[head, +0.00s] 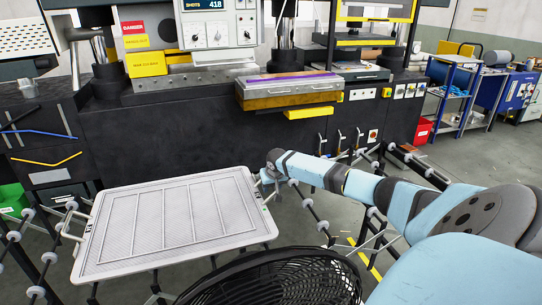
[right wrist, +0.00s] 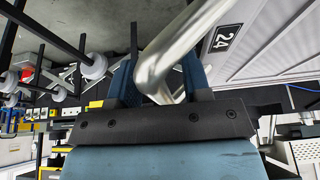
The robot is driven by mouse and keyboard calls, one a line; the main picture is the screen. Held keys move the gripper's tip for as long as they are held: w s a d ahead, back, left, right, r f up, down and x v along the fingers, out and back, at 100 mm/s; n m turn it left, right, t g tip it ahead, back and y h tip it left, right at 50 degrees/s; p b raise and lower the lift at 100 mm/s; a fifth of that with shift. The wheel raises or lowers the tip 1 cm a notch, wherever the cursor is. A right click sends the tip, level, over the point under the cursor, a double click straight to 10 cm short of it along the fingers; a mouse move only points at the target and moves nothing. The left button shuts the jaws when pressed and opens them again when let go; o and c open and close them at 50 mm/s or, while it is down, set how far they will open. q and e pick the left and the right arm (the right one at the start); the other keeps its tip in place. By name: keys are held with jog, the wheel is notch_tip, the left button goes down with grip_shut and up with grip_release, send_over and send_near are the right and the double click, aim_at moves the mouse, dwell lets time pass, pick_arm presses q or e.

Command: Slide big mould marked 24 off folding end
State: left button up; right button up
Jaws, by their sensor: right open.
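The big mould (head: 165,222) is a wide, flat, light grey plate with raised ribs, lying on roller rails in the left half of the head view. In the right wrist view its label reads 24 (right wrist: 223,39) on its grey side (right wrist: 265,35). A bent silver handle (right wrist: 180,42) passes between the blue fingers of my right gripper (right wrist: 158,75). The gripper is open around the handle, with no clear grip on it. In the head view my right gripper (head: 270,179) is at the mould's right edge, its fingers partly hidden. My left gripper is out of view.
Black roller rails (head: 310,205) run to the right of the mould, beneath my right arm. A dark press (head: 200,130) stands behind, with a tray-like block (head: 290,101) jutting forward. A black round fan-like grille (head: 275,285) is at the bottom. A green bin (head: 12,198) is at far left.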

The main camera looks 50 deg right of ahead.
jog(key=v, duration=1.3)
jog(key=shift+r, duration=0.4)
